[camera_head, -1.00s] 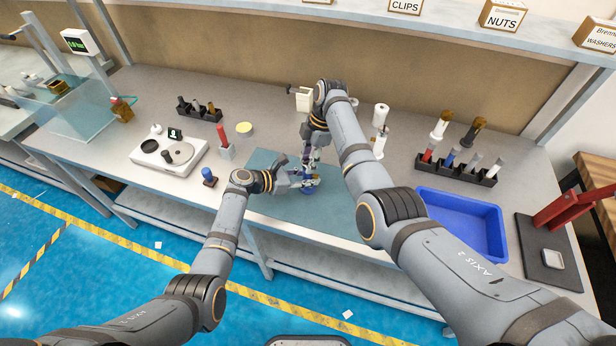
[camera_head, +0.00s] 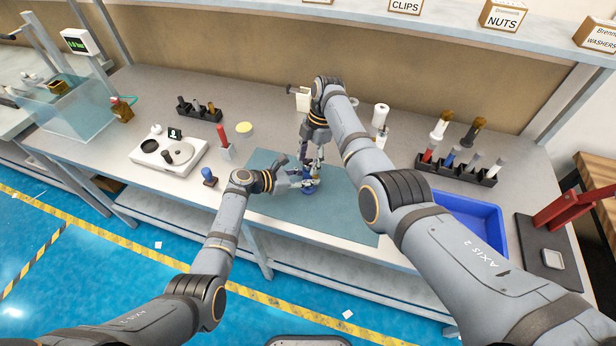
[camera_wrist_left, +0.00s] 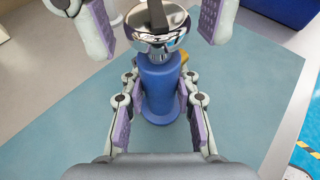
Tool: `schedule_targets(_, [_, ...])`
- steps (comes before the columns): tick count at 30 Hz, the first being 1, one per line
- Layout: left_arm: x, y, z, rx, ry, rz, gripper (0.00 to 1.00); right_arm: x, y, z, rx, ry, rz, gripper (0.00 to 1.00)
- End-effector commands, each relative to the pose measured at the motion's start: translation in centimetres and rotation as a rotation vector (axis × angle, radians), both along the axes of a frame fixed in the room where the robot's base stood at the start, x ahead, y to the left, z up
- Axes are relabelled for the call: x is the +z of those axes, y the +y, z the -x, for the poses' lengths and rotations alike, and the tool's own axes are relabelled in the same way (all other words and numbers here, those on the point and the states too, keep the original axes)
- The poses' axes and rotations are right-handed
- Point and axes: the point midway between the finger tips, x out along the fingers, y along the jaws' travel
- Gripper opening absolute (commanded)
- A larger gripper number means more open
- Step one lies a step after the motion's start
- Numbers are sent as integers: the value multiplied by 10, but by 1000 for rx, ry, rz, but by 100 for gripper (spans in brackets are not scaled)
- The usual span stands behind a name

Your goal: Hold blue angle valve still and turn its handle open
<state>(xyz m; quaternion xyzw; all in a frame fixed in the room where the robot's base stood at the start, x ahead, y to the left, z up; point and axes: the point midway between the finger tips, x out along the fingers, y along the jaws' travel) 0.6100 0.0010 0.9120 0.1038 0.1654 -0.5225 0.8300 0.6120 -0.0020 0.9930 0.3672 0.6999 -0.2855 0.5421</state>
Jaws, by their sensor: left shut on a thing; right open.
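The blue angle valve (camera_wrist_left: 162,85) stands upright on the teal mat, with a shiny chrome top (camera_wrist_left: 156,28) bearing a dark bar. In the head view the valve (camera_head: 310,187) is small and partly covered by my grippers. My left gripper (camera_head: 298,181) reaches in from the left and is shut on the valve's blue body; its purple-padded fingers flank the body in the left wrist view (camera_wrist_left: 160,112). My right gripper (camera_head: 312,160) points down from above the valve. Its open fingers show on either side of the chrome top in the left wrist view (camera_wrist_left: 157,18).
The teal mat (camera_head: 345,215) is clear around the valve. A blue tray (camera_head: 470,220) lies to the right, partly behind my right arm. A rack of tools (camera_head: 458,168), a white device (camera_head: 168,155) and a blue-topped stamp (camera_head: 208,177) stand around the mat.

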Motion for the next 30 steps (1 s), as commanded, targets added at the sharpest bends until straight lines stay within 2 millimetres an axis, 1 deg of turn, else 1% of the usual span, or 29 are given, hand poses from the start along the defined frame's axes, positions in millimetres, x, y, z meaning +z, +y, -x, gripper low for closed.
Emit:
schedule_targets(3, [1,0,0,0,0,1,0,-2,1,1,-158,0,-2,52])
schedule_targets(6, [1,0,0,0,0,1,0,-1,0,1,-278,-2,-1,52])
schedule_targets(11, [1,0,0,0,0,1,0,-1,0,1,-333,-1,1,52])
schedule_targets(15, [1,0,0,0,0,1,0,-1,0,1,-534,-3,0,52])
schedule_targets(18, [1,0,0,0,0,1,0,-1,1,1,-642,-3,2,52])
schedule_targets(24, [1,0,0,0,0,1,0,0,0,0,-663,-3,3,52])
schedule_targets(26, [1,0,0,0,0,1,0,0,0,0,-662,-3,3,45])
schedule_targets(30, [1,0,0,0,0,1,0,0,0,0,-661,-3,3,26])
